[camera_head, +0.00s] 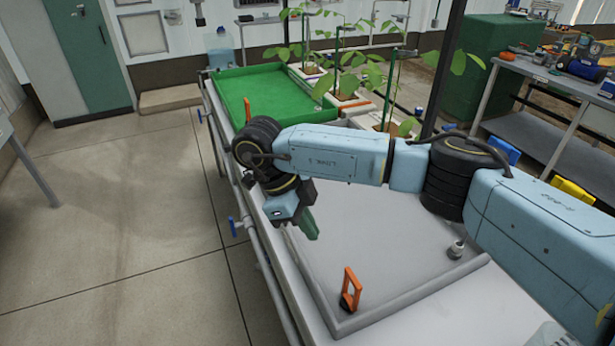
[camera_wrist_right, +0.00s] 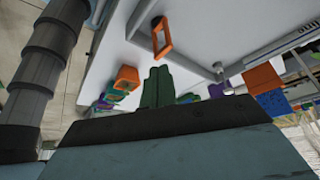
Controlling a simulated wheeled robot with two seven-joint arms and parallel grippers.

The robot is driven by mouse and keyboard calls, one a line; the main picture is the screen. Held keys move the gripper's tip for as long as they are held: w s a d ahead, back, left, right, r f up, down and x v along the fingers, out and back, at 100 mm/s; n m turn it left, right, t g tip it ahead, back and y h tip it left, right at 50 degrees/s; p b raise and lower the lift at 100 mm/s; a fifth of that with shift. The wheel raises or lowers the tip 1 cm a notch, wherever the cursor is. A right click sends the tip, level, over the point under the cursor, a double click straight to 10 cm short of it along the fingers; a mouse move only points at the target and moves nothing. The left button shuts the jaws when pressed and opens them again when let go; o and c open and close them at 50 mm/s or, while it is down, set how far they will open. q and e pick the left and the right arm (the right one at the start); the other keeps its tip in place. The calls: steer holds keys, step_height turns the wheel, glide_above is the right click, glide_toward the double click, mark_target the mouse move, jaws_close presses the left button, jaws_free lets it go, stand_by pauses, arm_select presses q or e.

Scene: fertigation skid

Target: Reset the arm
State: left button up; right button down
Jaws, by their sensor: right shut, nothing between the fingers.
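My right arm reaches in from the right across the grey tray (camera_head: 400,225) in the head view. My right gripper (camera_head: 308,226) hangs over the tray's left side, with its green fingers pointing down. In the right wrist view the green fingers (camera_wrist_right: 157,88) are together, with nothing between them. The gripper is apart from the orange frame-shaped part (camera_head: 351,287), which stands near the tray's front corner. That part also shows at the top of the wrist view (camera_wrist_right: 162,38). My left gripper is not in view.
A small grey fitting (camera_head: 456,249) stands at the tray's right side. Behind the arm are a green tray (camera_head: 270,92) and potted plants (camera_head: 348,95). Blue-handled valves (camera_head: 233,226) line the bench's left edge. A workbench (camera_head: 540,75) stands at right. The left floor is clear.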

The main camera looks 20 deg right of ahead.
steer(key=x, duration=1.2)
steer(key=shift+d, duration=0.15)
steer(key=shift+f, duration=0.1)
